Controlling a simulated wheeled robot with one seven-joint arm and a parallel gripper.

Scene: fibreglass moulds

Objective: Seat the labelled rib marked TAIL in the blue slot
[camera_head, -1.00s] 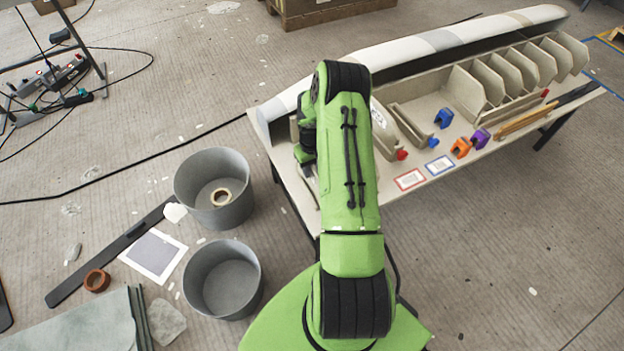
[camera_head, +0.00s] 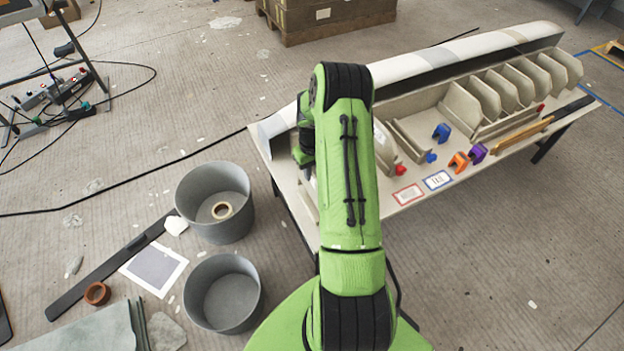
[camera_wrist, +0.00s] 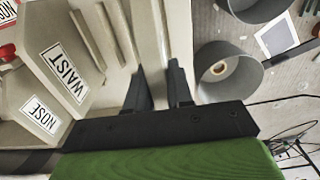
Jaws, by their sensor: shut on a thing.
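My gripper (camera_wrist: 160,88) points over the table in the wrist view, its dark fingers shut on a thin pale rib (camera_wrist: 158,50) seen edge-on. Its label does not show. A rib labelled WAIST (camera_wrist: 62,68) and one labelled NOSE (camera_wrist: 38,115) stand to the left. In the head view my arm hides the gripper and the held rib. A slotted holder with a blue knob (camera_head: 431,157) stands on the table (camera_head: 470,172), right of a red knob (camera_head: 401,170). Whether this holder is the blue slot I cannot tell for certain.
A long pale mould (camera_head: 430,55) runs along the table's back. Several upright panels (camera_head: 510,82) fill a rack at right. Blue (camera_head: 442,131), orange (camera_head: 459,160) and purple (camera_head: 478,152) clips lie in front. Two grey buckets (camera_head: 214,200) (camera_head: 223,293) stand on the floor at left.

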